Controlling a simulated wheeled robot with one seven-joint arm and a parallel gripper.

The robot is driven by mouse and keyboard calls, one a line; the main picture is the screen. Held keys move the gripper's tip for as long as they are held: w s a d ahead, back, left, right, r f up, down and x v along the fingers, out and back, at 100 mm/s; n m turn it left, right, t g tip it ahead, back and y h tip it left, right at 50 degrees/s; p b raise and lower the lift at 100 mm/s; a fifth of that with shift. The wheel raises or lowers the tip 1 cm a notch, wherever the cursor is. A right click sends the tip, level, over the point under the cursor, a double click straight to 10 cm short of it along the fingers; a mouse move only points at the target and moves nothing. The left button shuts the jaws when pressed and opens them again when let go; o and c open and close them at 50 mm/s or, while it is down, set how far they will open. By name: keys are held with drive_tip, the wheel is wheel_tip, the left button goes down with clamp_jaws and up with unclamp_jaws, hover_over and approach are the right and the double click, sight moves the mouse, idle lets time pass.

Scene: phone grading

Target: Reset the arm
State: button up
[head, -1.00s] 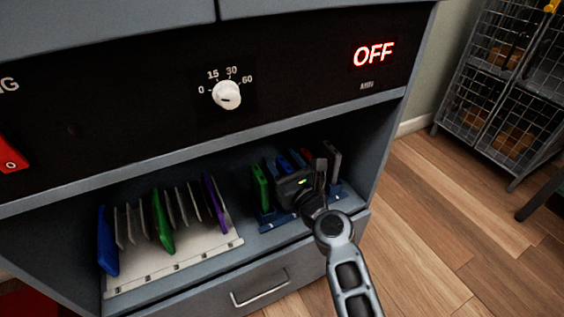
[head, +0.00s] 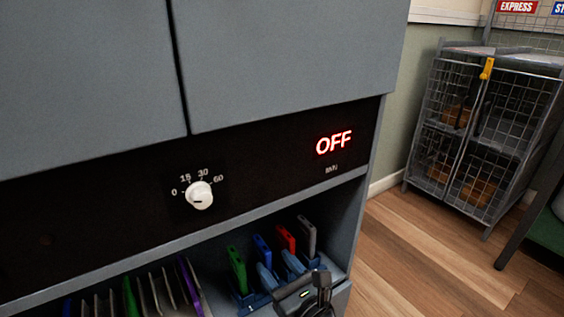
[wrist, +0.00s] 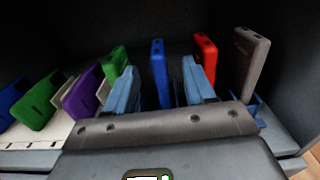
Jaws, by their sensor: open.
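My gripper (head: 283,272) is at the front of the open shelf, low in the head view. In the wrist view its two blue fingers (wrist: 160,92) stand apart with nothing held between them. A blue phone (wrist: 159,74) stands upright behind the gap between the fingers. It also shows in the head view (head: 262,250), beside a green phone (head: 236,270), a red phone (head: 285,240) and a grey phone (head: 307,236). These stand in a blue rack (head: 250,299), partly hidden by my gripper.
A pale rack (wrist: 60,130) on the left holds purple, green and blue phones. Above the shelf are a white dial (head: 199,195) and a red OFF display (head: 333,142). A wire-mesh cage (head: 470,130) stands on the wooden floor at the right.

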drive_tip(key=s+d+f+n+h, duration=0.3)
drive_tip(key=s+d+f+n, duration=0.15)
drive_tip(key=s+d, duration=0.35)
drive_tip(key=s+d+f+n+h, duration=0.25)
drive_tip(key=s+d+n, duration=0.25)
drive_tip(key=s+d, duration=0.3)
drive_tip(key=s+d+r+n+h, duration=0.2)
drive_tip(key=s+d+r+n, duration=0.15)
drive_tip(key=s+n, duration=0.4)
drive_tip(key=s+d+r+n+h, duration=0.15)
drive_tip(key=s+d+n, duration=0.25)
drive_tip(key=s, duration=0.7)
drive_tip(key=s+r+n+h, duration=0.1)
drive_tip(key=s+r+n, duration=0.7)
drive_tip(key=s+r, duration=0.1)
wheel_tip(320, 180, up, 31)
drive_tip(key=p, duration=3)
drive_tip(key=shift+r+p, duration=0.15)
drive_tip(key=shift+p, duration=0.15)
drive_tip(key=shift+a, duration=0.1)
